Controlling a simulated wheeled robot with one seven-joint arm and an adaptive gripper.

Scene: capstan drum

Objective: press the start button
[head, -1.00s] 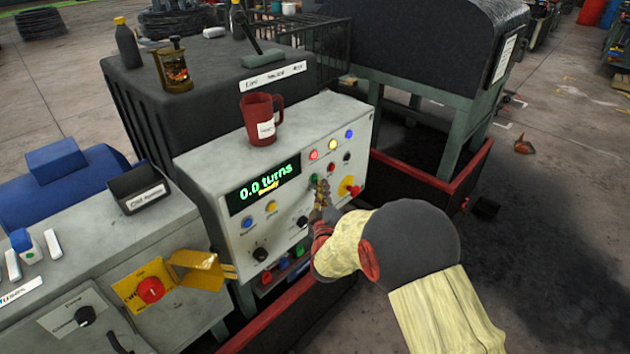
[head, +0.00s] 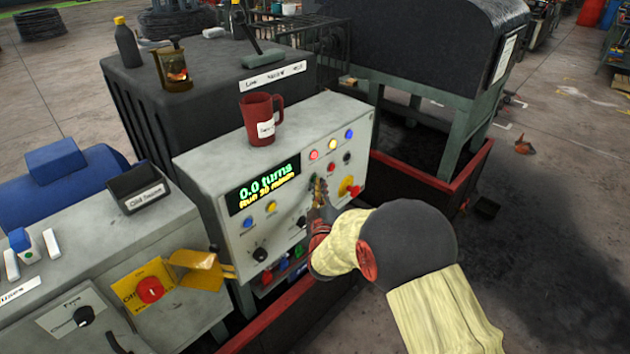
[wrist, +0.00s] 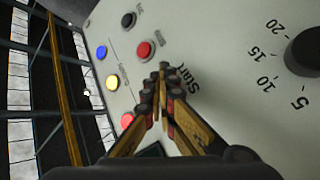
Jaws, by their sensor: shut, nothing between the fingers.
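The grey control panel (head: 228,158) faces me with a display (head: 263,187) reading "0.0 turns" and a second, yellow-green line that seems to begin with "Run". My gripper (head: 317,184) is shut and empty, its fingertips at the panel face below the row of lamps. In the wrist view the fingertips (wrist: 164,72) meet right beside the printed "Start" label (wrist: 182,78). The start button itself is hidden behind the fingertips, so I cannot see how far in it is. The fingers appear to touch the panel there.
A red button (wrist: 146,50) and black button (wrist: 129,19) sit near the fingertips. A red knob on yellow (head: 349,186) is close to the right. A red mug (head: 257,120) stands on the panel top. A yellow flap (head: 200,270) juts out at lower left.

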